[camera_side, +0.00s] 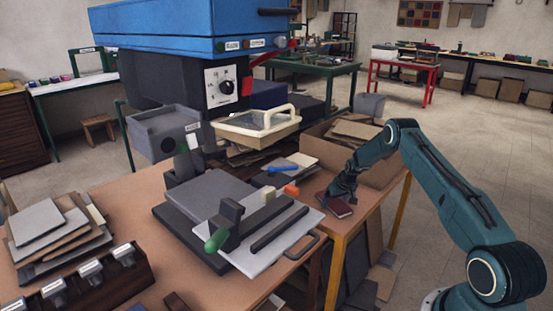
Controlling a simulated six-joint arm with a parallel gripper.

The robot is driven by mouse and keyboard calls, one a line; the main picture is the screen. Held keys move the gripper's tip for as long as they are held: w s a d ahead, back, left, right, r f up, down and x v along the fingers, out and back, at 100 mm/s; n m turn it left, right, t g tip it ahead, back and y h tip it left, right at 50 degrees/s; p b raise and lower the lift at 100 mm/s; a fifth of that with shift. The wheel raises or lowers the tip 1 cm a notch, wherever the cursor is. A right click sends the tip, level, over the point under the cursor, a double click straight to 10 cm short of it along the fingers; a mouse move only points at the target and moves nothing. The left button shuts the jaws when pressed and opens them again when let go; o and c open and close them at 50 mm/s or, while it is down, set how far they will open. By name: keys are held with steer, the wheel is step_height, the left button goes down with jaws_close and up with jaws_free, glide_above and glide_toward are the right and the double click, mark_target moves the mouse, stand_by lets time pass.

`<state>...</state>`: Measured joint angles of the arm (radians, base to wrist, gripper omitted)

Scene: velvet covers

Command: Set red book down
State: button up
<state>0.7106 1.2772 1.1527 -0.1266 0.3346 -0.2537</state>
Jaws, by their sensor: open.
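The dark red book (336,205) lies flat on the wooden bench top (352,219), close to the bench's right edge. My gripper (341,194) is directly above the book, pointing down at it, and covers part of its far side. The jaws are open. The fingertips are small and dark here, so I cannot tell whether they still touch the book.
A cardboard box (330,150) with sheets is behind my gripper. An orange block (291,190) and stacked boards (60,235) also lie on the bench. Bare bench top surrounds the book's front.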

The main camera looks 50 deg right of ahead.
steer(key=v, duration=1.2)
steer(key=shift+r, duration=0.1)
stand_by(0.6)
steer(key=s+a+r+n, duration=0.1)
steer(key=s+a+r, duration=0.2)
steer(key=a+r, duration=0.95)
steer(key=s+a+r+n, duration=0.1)
steer(key=s+a+r, duration=0.2)
steer(key=a+r, duration=0.9)
steer(key=s+a+r+n+t+y, duration=0.1)
steer(key=s+a+r, duration=0.2)
steer(key=s+a, duration=0.25)
steer(key=s+a+r, duration=0.4)
steer(key=s, duration=0.3)
steer(key=s+a+f+n, duration=0.1)
steer(key=s+a, duration=0.3)
steer(key=s, duration=0.7)
steer(key=shift+s+a+f+t+y, duration=0.3)
steer(key=shift+a+f+y, duration=0.1)
steer(key=shift+f, duration=0.05)
